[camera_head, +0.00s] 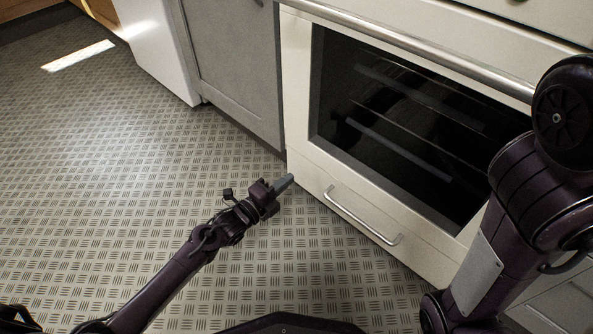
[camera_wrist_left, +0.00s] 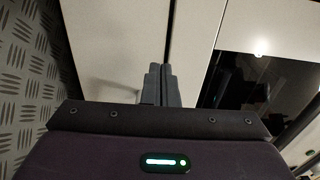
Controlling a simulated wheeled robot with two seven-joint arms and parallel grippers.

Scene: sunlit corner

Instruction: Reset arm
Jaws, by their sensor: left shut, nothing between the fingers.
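My left gripper (camera_head: 284,183) reaches in from the lower left in the head view, low over the floor and close to the lower left corner of the oven front. Its fingers are shut together with nothing between them, as the left wrist view (camera_wrist_left: 160,84) also shows. I cannot tell whether the fingertips touch the oven front. My right arm (camera_head: 500,215) rises along the right side of the head view; its gripper is out of the picture.
A white oven (camera_head: 297,75) with a dark glass door and a long top handle (camera_head: 420,45) stands in front. Below is a drawer with a metal handle (camera_head: 360,218). A grey cabinet (camera_head: 235,60) and a white appliance (camera_head: 160,45) stand left. The patterned floor (camera_head: 110,170) is clear.

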